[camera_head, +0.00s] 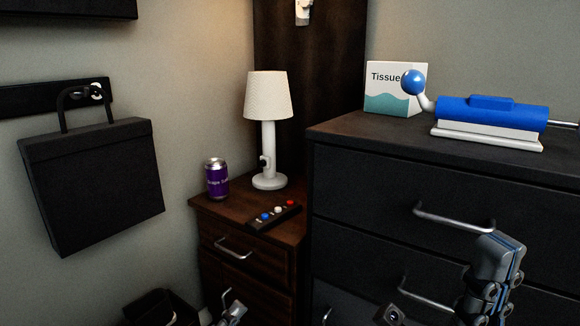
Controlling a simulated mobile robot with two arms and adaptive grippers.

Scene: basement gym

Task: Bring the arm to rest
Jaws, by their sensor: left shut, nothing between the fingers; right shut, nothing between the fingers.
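My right gripper (503,243) is at the lower right, pointing up, in front of the black dresser's drawers. Its fingers are together with nothing between them. My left gripper (236,309) shows only as a small grey tip at the bottom edge, in front of the nightstand. It is shut and empty; the rest of it is cut off by the frame. Neither gripper visibly holds anything.
A black dresser (345,195) with metal handles carries a tissue box (395,100) and a blue and white device (490,112). A wooden nightstand (225,218) carries a lamp (268,95), a purple can (216,180) and a remote (272,214). A black case (92,185) hangs left.

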